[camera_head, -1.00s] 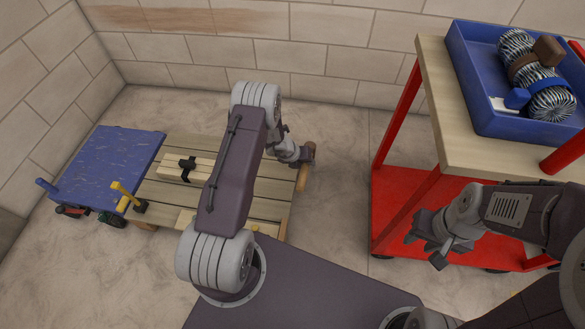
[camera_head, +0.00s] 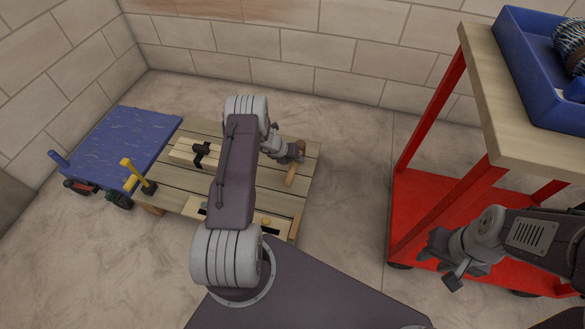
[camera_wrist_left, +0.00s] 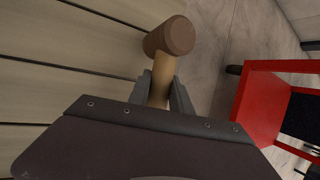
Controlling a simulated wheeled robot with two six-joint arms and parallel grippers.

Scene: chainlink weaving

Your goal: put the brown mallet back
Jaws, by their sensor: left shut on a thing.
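My left gripper (camera_head: 288,152) is shut on the brown mallet. The mallet's brown head (camera_head: 301,146) and tan handle (camera_head: 291,175) show near the right side of the slatted wooden bench (camera_head: 255,183). In the left wrist view the mallet's round head (camera_wrist_left: 172,35) points away from me. Its handle (camera_wrist_left: 152,90) lies between the two fingers, and its lower end is hidden by the gripper body. Whether the mallet touches the bench, I cannot tell. My right gripper (camera_head: 440,262) is at the lower right, with its fingers apart and nothing between them.
A yellow-handled tool (camera_head: 130,172) stands at the bench's left edge. A pale wood block (camera_head: 183,153) with a black clamp-like piece lies on the bench. A blue-topped cart (camera_head: 115,145) stands left. A red cart (camera_head: 410,205) with a blue tray (camera_head: 530,70) stands right.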

